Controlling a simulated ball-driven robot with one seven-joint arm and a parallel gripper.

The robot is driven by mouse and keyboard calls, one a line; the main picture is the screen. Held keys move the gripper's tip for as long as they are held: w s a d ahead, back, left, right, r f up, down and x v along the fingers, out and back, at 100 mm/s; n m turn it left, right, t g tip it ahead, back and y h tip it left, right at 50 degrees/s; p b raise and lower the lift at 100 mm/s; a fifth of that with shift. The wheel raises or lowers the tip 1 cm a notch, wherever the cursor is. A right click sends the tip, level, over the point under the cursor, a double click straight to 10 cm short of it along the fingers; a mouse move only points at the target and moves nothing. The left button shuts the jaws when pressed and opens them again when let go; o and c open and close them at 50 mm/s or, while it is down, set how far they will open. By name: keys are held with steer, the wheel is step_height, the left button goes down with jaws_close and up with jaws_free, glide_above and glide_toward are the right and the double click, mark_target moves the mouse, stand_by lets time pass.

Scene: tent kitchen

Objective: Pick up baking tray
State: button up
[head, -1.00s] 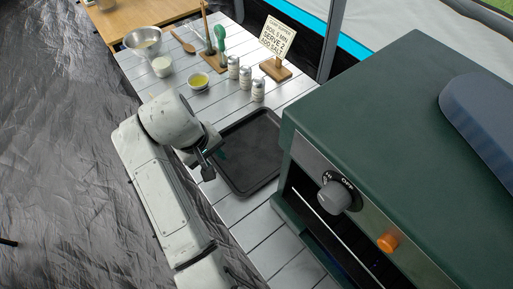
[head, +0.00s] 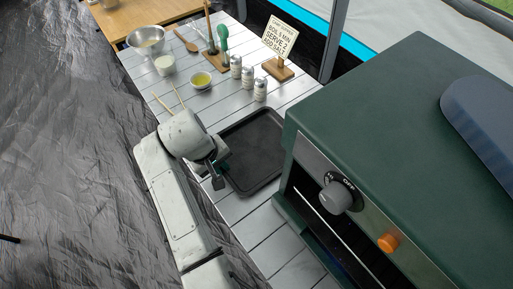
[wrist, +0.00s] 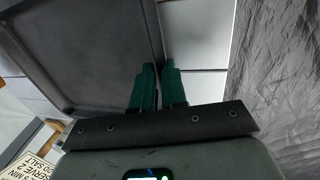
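The baking tray (head: 252,152) is dark, shallow and rectangular with rounded corners. It lies flat on the slatted table beside the green oven, and in the wrist view (wrist: 85,45) it fills the upper left. My gripper (head: 219,178) is at the tray's left edge in the head view. In the wrist view its two teal fingers (wrist: 159,70) stand either side of the tray's rim, one over the tray and one outside it. Only a narrow gap shows between them, so they look shut on the rim. The exact contact at the fingertips is hidden.
The dark green oven (head: 400,110) stands tight against the tray's right side. Spice jars (head: 248,79), a yellow bowl (head: 201,80), a white cup (head: 164,64), a metal bowl (head: 146,41) and a sign (head: 281,40) stand behind. Bare slats (head: 250,233) lie in front.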

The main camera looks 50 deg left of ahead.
jaws_close()
steer(key=shift+r, duration=0.1)
stand_by(1.1)
